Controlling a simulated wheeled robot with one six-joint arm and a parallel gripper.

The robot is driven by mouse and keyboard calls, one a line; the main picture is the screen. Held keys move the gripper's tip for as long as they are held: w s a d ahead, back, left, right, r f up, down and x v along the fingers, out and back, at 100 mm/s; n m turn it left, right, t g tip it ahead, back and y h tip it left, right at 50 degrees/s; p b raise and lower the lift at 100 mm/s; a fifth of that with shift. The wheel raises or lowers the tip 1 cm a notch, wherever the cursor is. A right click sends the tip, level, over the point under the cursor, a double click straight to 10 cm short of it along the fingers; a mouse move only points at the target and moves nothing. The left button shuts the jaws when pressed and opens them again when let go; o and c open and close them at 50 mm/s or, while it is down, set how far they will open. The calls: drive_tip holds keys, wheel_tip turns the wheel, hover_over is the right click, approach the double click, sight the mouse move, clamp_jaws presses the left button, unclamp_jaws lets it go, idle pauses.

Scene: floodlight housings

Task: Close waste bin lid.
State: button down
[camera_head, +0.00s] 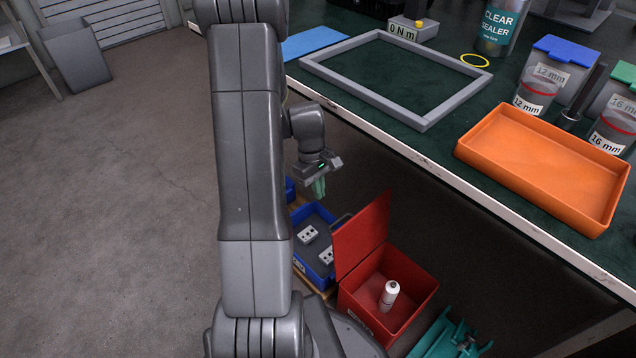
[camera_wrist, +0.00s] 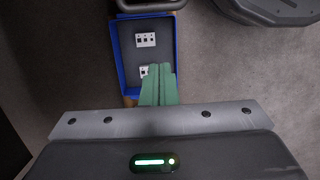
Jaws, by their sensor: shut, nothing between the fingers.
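The red waste bin (camera_head: 405,328) stands on the floor beside the workbench in the head view. Its red lid (camera_head: 362,236) is open and stands steeply up at the bin's left side. A white bottle (camera_head: 389,295) is inside the bin. My gripper (camera_head: 319,188) is above and to the left of the lid, apart from it, with green fingers pointing down. In the wrist view my gripper (camera_wrist: 160,68) is shut and empty over a blue crate. I cannot make out the red bin in the wrist view.
The blue crate (camera_head: 328,278) with white socket-like parts sits left of the bin; its rim also shows in the wrist view (camera_wrist: 116,75). The workbench edge (camera_head: 440,163) runs above and right of the bin. A green metal fixture (camera_head: 452,342) lies right of it. Open floor is at left.

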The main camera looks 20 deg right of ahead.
drive_tip(key=s+d+f+b, duration=0.2)
drive_tip(key=s+f, duration=0.2)
drive_tip(key=shift+s+f+b, duration=0.2)
drive_tip(key=shift+f+b, duration=0.2)
drive_tip(key=shift+r, duration=0.1)
